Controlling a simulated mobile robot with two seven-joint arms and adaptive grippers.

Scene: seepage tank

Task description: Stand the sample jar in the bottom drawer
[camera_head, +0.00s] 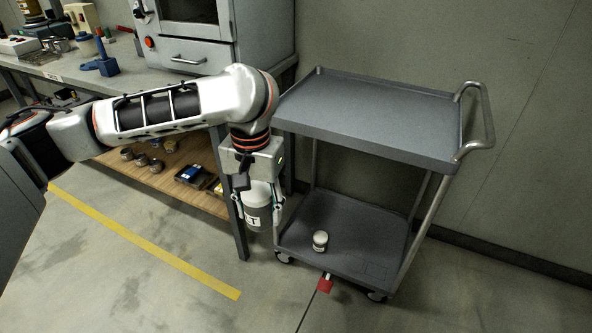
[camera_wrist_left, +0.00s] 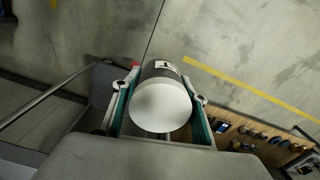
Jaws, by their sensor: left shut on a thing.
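The left wrist view shows the round white lid (camera_wrist_left: 160,106) between the fingers. A smaller white-lidded jar (camera_head: 320,241) stands on the cart's lower shelf (camera_head: 345,220). I cannot tell from the labels which jar is the sample jar. A shut drawer front with a bar handle (camera_head: 187,60) is on the grey cabinet at the back. My right gripper is not in view.
The cart's top tray (camera_head: 370,105) is empty. The bench (camera_head: 65,68) at left holds tools, with several small items on its wooden lower shelf (camera_head: 165,185). A red tag (camera_head: 325,285) is near the cart's front edge. Floor with a yellow line (camera_head: 150,245) is clear.

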